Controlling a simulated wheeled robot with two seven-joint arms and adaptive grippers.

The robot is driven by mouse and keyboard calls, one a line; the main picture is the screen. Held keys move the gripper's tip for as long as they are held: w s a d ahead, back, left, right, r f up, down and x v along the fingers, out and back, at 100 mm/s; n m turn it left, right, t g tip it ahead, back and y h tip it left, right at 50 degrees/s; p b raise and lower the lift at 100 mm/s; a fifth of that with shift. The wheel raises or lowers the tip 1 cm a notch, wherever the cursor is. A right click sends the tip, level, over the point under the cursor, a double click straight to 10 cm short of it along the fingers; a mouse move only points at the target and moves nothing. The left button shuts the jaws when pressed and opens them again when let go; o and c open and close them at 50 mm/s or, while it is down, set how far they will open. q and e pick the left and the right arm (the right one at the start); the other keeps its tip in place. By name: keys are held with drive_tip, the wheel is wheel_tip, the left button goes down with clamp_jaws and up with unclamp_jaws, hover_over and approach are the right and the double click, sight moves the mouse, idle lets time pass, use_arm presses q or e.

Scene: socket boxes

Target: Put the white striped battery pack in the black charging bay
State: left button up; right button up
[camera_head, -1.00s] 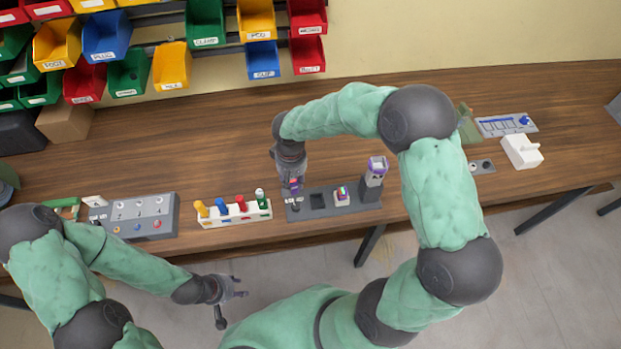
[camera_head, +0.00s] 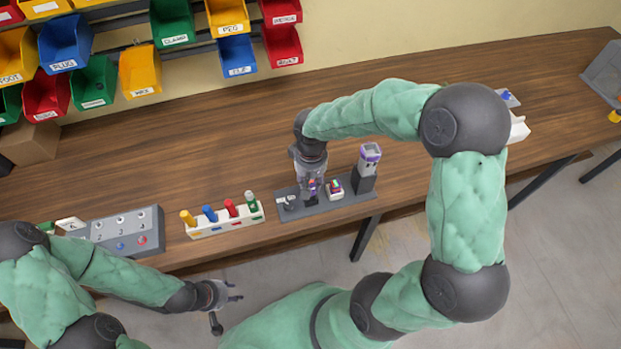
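A grey charging strip (camera_head: 351,202) lies near the table's front edge. My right gripper (camera_head: 313,190) points down over the strip's dark square bay, which it mostly hides. It appears shut on a small purple-and-red-topped piece (camera_head: 314,186), probably the battery pack; its stripes are too small to see. I cannot tell whether this piece is in the bay or above it. A white pack with a coloured top (camera_head: 334,187) sits to its right. A white and purple unit (camera_head: 370,154) stands in a tall dark block (camera_head: 364,181). My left gripper (camera_head: 237,291) is open and empty before the table.
A white rack (camera_head: 222,226) with coloured pegs stands left of the strip. A grey panel (camera_head: 121,232) with knobs is further left. Coloured bins (camera_head: 140,70) hang at the back. The table behind the strip is clear. My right arm covers part of the right side.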

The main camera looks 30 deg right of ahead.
drive_tip(key=shift+f, duration=0.25)
drive_tip(key=shift+f+b, duration=0.25)
drive_tip(key=shift+b, duration=0.05)
idle(0.4)
drive_tip(key=shift+f+b, duration=0.5)
drive_tip(key=shift+f, duration=0.15)
drive_tip(key=shift+f, duration=0.1)
drive_tip(key=shift+f, duration=0.2)
drive_tip(key=shift+f+b, duration=0.15)
drive_tip(key=shift+b, duration=0.2)
drive_tip(key=shift+f+b, duration=0.45)
drive_tip(key=shift+f, duration=0.15)
drive_tip(key=o, duration=1.1)
